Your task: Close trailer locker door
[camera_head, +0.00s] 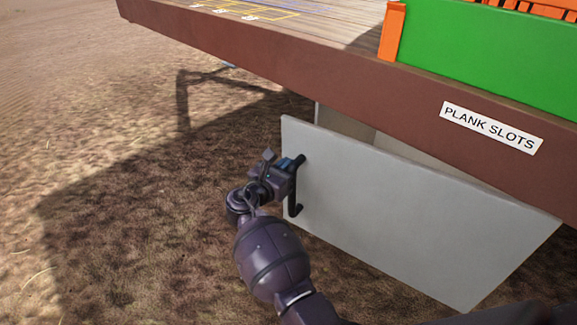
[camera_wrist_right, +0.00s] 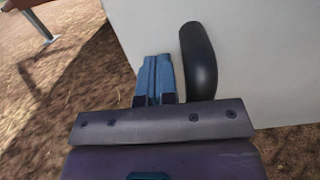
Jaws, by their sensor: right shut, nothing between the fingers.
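The locker door (camera_head: 400,215) is a flat light grey panel below the trailer bed, standing open away from the locker. A black bar handle (camera_head: 294,188) sits near its left edge. My right gripper (camera_head: 290,163) is at the handle's upper part, beside the door's left edge. In the right wrist view the blue fingers (camera_wrist_right: 155,78) are shut together with nothing between them. The black handle (camera_wrist_right: 198,62) stands just right of the fingers, and the grey door (camera_wrist_right: 260,60) lies behind. I cannot tell whether the fingers touch the door. My left gripper is not in view.
The brown trailer edge (camera_head: 280,65) runs above the door, with a "PLANK SLOTS" label (camera_head: 491,128). A green crate (camera_head: 490,55) with orange parts stands on the trailer. Bare dry ground (camera_head: 100,130) lies open to the left.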

